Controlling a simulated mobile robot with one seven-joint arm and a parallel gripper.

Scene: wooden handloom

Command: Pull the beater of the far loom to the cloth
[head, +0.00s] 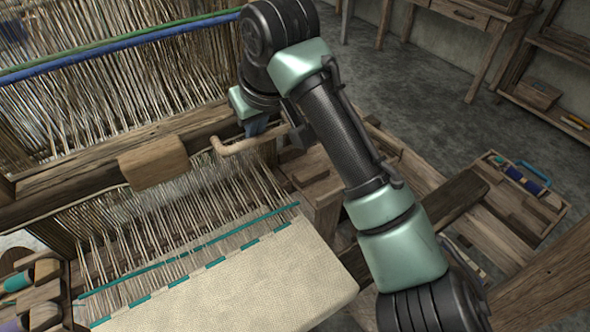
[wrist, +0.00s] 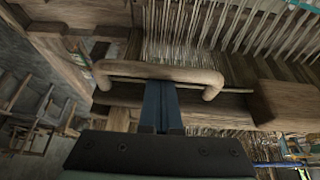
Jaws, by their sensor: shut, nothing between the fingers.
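The beater (head: 85,173) is a thick dark wooden beam across the loom, with a paler block on its front. A pale bent wooden handle (head: 239,147) sticks out near its right end; the handle also spans the middle of the wrist view (wrist: 125,71). The cream cloth (head: 240,285), edged with teal stripes, lies in front, with a stretch of bare warp threads between it and the beater. My gripper (head: 258,126) is at the handle. Its blue fingers (wrist: 161,84) are shut and empty, with their tips at the handle's middle; I cannot tell whether they touch it.
Upright heddles and threads (head: 120,95) stand behind the beater under blue and green rods. A wooden bench (head: 430,180) is to the right, with a tool tray (head: 522,190). Spools (head: 18,283) lie at the lower left. Open grey floor (head: 420,85) lies beyond.

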